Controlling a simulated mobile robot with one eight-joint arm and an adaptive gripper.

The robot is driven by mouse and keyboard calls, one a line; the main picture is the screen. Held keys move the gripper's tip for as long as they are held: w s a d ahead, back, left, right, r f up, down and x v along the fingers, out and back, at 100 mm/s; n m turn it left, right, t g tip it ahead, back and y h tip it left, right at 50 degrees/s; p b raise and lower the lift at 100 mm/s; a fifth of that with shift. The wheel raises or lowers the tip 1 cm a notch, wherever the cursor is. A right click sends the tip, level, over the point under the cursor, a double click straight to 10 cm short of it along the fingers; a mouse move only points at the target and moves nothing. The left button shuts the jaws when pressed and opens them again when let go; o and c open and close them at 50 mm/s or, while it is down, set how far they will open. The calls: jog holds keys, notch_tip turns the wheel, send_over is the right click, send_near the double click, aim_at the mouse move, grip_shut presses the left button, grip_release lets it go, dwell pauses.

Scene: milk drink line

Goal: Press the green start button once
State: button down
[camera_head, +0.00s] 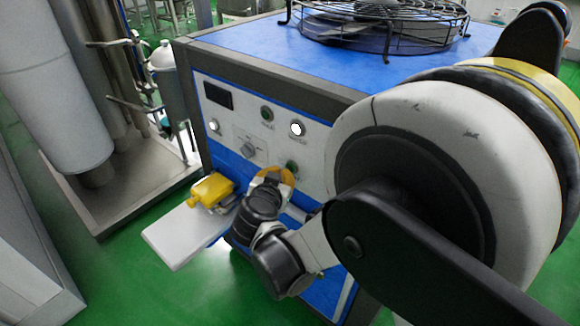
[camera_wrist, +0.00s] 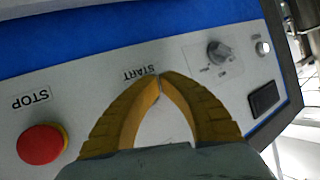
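In the head view, one green button (camera_head: 291,166) shows low on the white panel, beside my gripper (camera_head: 278,174). Another green button (camera_head: 267,114) is higher on the panel. Their labels are too small there to tell which is START. In the wrist view, the upside-down START label (camera_wrist: 141,73) shows near the tips of my yellow fingers (camera_wrist: 160,84). The tips meet, with a gap between the curved fingers behind them; nothing is held. The green button is not visible in this view, perhaps hidden by the fingers. I cannot tell whether the tips touch the panel.
A red STOP button (camera_wrist: 42,144) is left of my fingers in the wrist view. A knob (camera_wrist: 218,52), a small white button (camera_wrist: 262,47) and a black rectangle (camera_wrist: 264,98) are right. A yellow object (camera_head: 211,190) sits on a pale shelf (camera_head: 180,236) beside my gripper.

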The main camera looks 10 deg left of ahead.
jog(key=shift+w+d, duration=0.2)
jog(key=shift+w, duration=0.2)
dwell(0.7)
jog(key=shift+s, duration=0.1)
jog(key=shift+s+a, duration=0.4)
jog(key=shift+s, duration=0.25)
jog(key=shift+s, duration=0.1)
jog(key=s, duration=0.1)
jog(key=s+a, duration=0.2)
jog(key=s, duration=0.1)
jog(key=shift+s+a, duration=0.1)
jog(key=shift+a, duration=0.15)
dwell(0.7)
